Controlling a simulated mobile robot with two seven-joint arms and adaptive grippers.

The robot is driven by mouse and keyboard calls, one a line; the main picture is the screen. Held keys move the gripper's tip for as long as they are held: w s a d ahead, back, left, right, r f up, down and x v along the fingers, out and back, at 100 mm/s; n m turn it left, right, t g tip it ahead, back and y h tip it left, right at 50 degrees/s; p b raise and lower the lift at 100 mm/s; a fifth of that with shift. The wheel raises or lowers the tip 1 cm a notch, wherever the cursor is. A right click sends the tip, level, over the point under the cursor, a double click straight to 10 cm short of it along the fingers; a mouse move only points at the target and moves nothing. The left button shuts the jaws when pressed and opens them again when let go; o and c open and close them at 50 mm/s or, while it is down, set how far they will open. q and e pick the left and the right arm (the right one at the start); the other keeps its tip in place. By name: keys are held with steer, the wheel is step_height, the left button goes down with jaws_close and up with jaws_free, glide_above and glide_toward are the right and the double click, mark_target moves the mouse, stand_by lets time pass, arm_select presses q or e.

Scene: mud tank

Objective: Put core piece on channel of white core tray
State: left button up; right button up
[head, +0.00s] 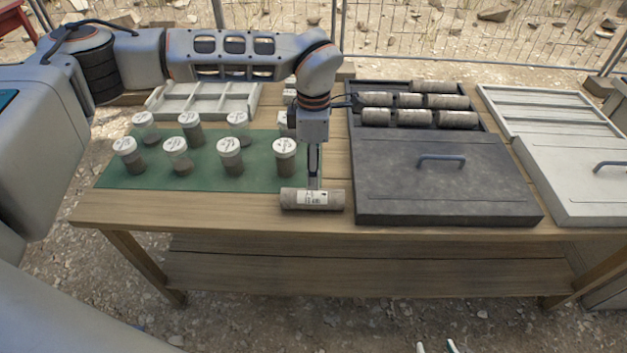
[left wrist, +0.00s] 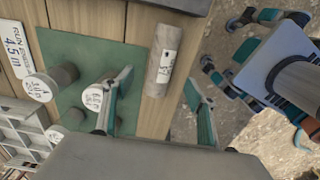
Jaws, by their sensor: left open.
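A grey-brown core piece (head: 290,199) with a white label lies on the wooden table near its front edge, beside the green mat. It also shows in the left wrist view (left wrist: 158,72). My left gripper (head: 314,178) points down over it in the head view. In the left wrist view its two fingers (left wrist: 163,105) are spread, one on each side of the core piece; contact cannot be told. The white core tray (head: 490,97) is at the right, with long empty channels behind a white lid. My right gripper's tips (head: 436,347) show apart at the bottom edge.
A dark core tray (head: 352,120) with several core pieces and a handled dark lid (head: 400,180) lies between the core piece and the white tray. Several lidded sample jars (head: 230,156) stand on the green mat (head: 112,178). A white divided box (head: 205,100) is behind.

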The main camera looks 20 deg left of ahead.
mark_target(312, 193)
arm_select(q)
steer(key=f, duration=0.4)
steer(key=shift+w+a+f, duration=0.1)
steer(key=shift+w+f, duration=0.1)
steer(key=shift+s+f, duration=0.1)
steer(key=shift+f, duration=0.2)
steer(key=f, duration=0.3)
steer(key=f+b, duration=0.1)
steer(key=shift+s+f, duration=0.4)
steer(key=shift+w+f, duration=0.1)
steer(key=shift+f, duration=0.25)
steer(key=shift+r, duration=0.1)
steer(key=shift+c, duration=1.1)
jaws_close()
arm_select(e)
steer(key=shift+w+d+f, duration=0.2)
steer(key=shift+w+d, duration=0.05)
steer(key=shift+w, duration=0.2)
